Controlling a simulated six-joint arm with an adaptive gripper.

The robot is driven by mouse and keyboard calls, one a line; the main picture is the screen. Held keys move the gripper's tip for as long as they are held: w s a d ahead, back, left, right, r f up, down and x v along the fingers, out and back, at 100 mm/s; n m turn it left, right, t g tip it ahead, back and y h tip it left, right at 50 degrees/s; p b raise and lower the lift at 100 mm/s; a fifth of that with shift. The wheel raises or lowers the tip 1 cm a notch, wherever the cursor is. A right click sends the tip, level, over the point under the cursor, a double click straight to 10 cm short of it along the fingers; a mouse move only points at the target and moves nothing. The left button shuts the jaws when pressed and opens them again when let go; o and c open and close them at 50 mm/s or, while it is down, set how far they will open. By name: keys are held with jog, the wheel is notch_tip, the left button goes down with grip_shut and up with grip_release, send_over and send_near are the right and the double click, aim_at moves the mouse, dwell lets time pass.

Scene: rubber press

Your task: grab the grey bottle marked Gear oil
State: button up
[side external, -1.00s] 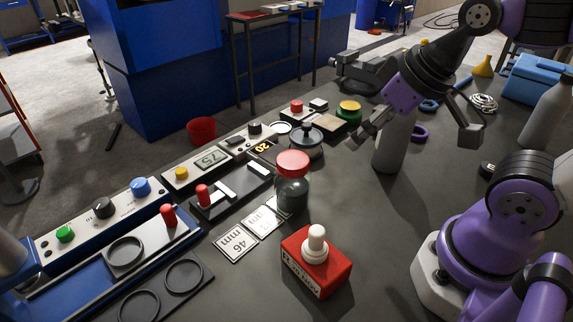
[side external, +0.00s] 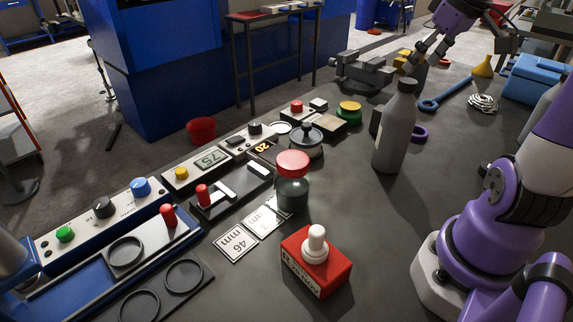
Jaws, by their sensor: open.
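A grey bottle (side external: 394,140) with a dark cap stands upright on the dark bench, right of centre. No lettering shows on the side facing this camera. A second grey bottle (side external: 546,108) stands at the right edge, partly hidden behind my arm, and no marking is readable on it either. I cannot tell from here which one is marked Gear oil. My gripper (side external: 472,46) is open and empty at the upper right. It is raised, beyond and to the right of the nearer bottle, and apart from it.
A red-lidded jar (side external: 292,180) and a red box with a white knob (side external: 316,262) stand left and in front of the nearer bottle. A purple ring (side external: 418,133) lies beside it. A grey vise (side external: 361,73) stands behind, and a blue cooler (side external: 536,80) at the right.

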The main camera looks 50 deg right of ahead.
aim_at(409, 81)
jog(key=x, duration=0.6)
grip_shut()
